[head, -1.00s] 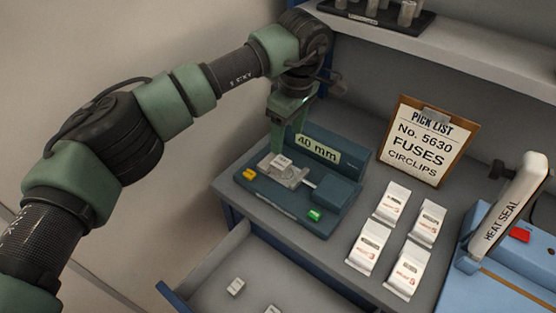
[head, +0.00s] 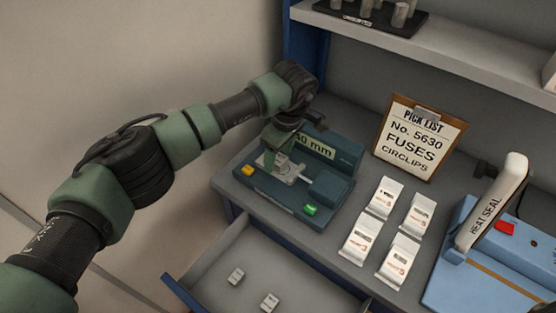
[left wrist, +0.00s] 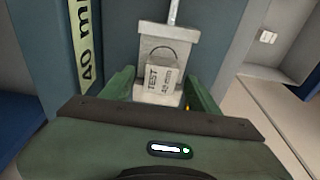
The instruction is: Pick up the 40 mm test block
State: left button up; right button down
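The 40 mm test block (left wrist: 161,79) is a small pale block marked "TEST 40 mm". In the left wrist view it rests on the light metal fixture (left wrist: 166,43) of the gauge. In the head view my gripper mostly hides it. The dark teal gauge (head: 274,199) with the "40 mm" label (head: 314,146) stands on the bench. My left gripper (head: 277,152) is down over the fixture. In the left wrist view its two green fingers (left wrist: 159,84) stand apart on either side of the block, with a gap showing. My right gripper is not in view.
An open drawer (head: 208,287) below the gauge holds two small white blocks (head: 236,276). White packets (head: 385,198), a pick list clipboard (head: 420,137) and a blue heat sealer (head: 470,262) lie to the right. A shelf (head: 400,50) runs above.

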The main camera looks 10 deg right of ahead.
pick_arm(q)
grip_shut()
jog(key=shift+r, duration=0.1)
